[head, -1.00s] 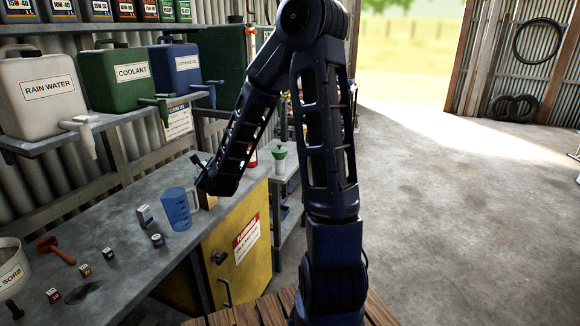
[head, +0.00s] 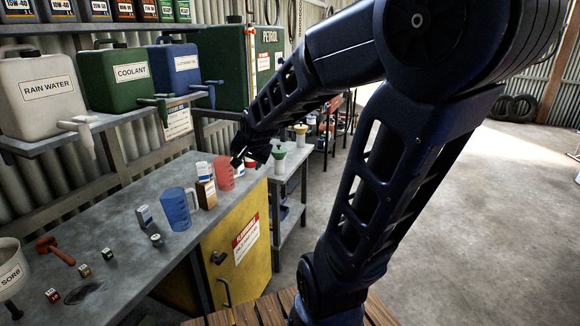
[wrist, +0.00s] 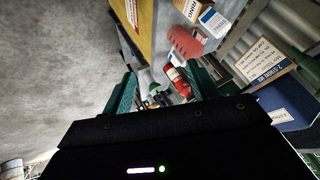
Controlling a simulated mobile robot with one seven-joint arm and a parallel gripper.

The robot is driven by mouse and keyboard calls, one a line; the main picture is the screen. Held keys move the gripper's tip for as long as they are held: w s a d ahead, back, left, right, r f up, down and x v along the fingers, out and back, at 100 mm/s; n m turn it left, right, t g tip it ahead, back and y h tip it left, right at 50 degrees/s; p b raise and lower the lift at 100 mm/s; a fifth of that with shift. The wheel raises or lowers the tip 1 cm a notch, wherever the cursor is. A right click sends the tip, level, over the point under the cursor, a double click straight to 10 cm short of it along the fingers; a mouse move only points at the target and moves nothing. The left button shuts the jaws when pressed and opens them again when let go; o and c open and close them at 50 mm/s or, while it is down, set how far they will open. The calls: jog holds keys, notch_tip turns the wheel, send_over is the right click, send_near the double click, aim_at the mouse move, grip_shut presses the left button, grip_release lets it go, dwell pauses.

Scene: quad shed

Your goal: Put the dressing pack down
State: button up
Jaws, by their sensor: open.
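No label that I can read says dressing pack, so I cannot tell for sure which item it is. A small white-and-blue box (head: 204,170) stands upright on the grey bench, behind a brown-and-white box (head: 206,195). The white-and-blue box also shows at the top of the wrist view (wrist: 213,20). My gripper (head: 240,158) is at the far end of the bench, beside the red jug (head: 224,174). In the wrist view its teal fingers (wrist: 158,86) are apart, with nothing held between them. The fingertips are hard to make out in the head view.
A blue measuring jug (head: 178,209) stands nearer on the bench (head: 120,262). A yellow cabinet (head: 238,265) is below. A lower shelf with a green-topped funnel (head: 279,153) lies beyond. The fire extinguisher (wrist: 178,82) shows past my fingers. The floor at right is clear.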

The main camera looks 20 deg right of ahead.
jog(key=s+d+r+n+g, duration=0.1)
jog(key=s+d+r+n, duration=0.1)
jog(key=s, duration=0.6)
jog(key=s+d+r+n+g, duration=0.1)
jog(key=s+d+n, duration=0.3)
jog(key=s, duration=0.4)
jog(key=shift+d+r+n+g+h, duration=0.3)
jog(key=shift+d+r+g, duration=0.1)
jog(key=shift+d+g, duration=0.4)
